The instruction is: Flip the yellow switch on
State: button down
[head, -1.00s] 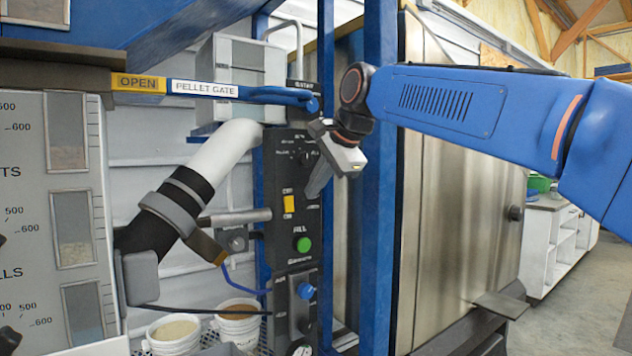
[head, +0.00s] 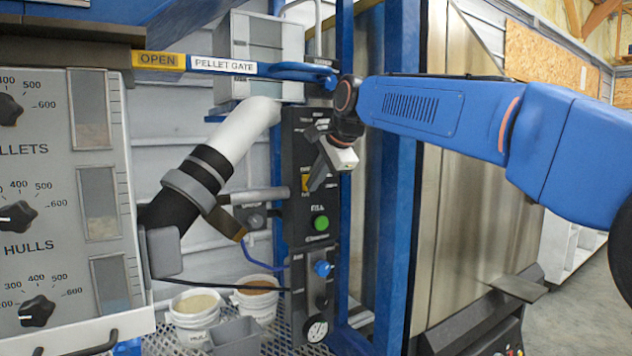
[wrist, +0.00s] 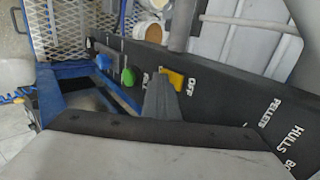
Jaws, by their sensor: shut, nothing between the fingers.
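The yellow switch (head: 306,181) sits on the black control panel (head: 298,133), above the green button (head: 320,223). In the head view my gripper (head: 314,186) is shut and covers part of the switch. In the wrist view the yellow switch (wrist: 172,79) shows just beyond and right of my shut fingertips (wrist: 158,78), with the word OFF beside it. I cannot tell whether the fingertips touch the switch. The green button (wrist: 128,77) is left of the fingers in that view.
A blue knob (head: 322,268) and a gauge (head: 317,330) are lower on the panel. A blue post (head: 392,180) stands right of it. A grey pipe (head: 262,195) ends near the panel's left side. Two buckets (head: 196,318) stand below on a mesh floor.

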jog(key=shift+w+a+f, duration=0.1)
jog(key=shift+w+f, duration=0.05)
dwell(0.4)
notch_tip(320, 180, up, 2)
dwell(0.4)
jog(key=shift+f, duration=0.1)
